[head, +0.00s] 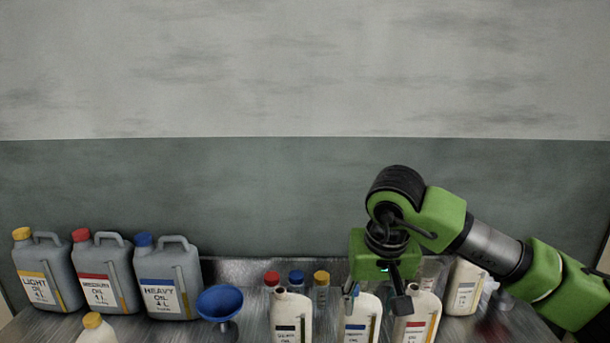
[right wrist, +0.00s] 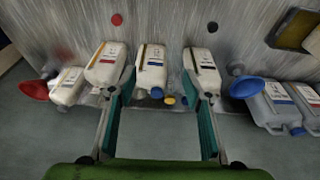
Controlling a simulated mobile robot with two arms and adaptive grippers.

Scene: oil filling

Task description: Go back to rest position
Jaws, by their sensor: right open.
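My right gripper (head: 378,298) hangs pointing down over the row of white oil bottles in the head view. Its jaws are open, with the two fingers apart in the right wrist view (right wrist: 158,85). The middle white bottle (right wrist: 150,68) shows between the fingers there; I cannot tell whether they touch it. That bottle (head: 360,325) is partly hidden by the gripper in the head view. Other white bottles stand on either side, one (head: 291,320) to the left and one (head: 417,322) to the right. My left gripper is not in view.
Three grey canisters (head: 165,280) stand at the left. A blue funnel (head: 220,303) sits right of them. Small containers with coloured caps (head: 296,280) stand behind the bottles. A white bottle (head: 466,288) is under my right arm. A red funnel (right wrist: 35,90) shows in the wrist view.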

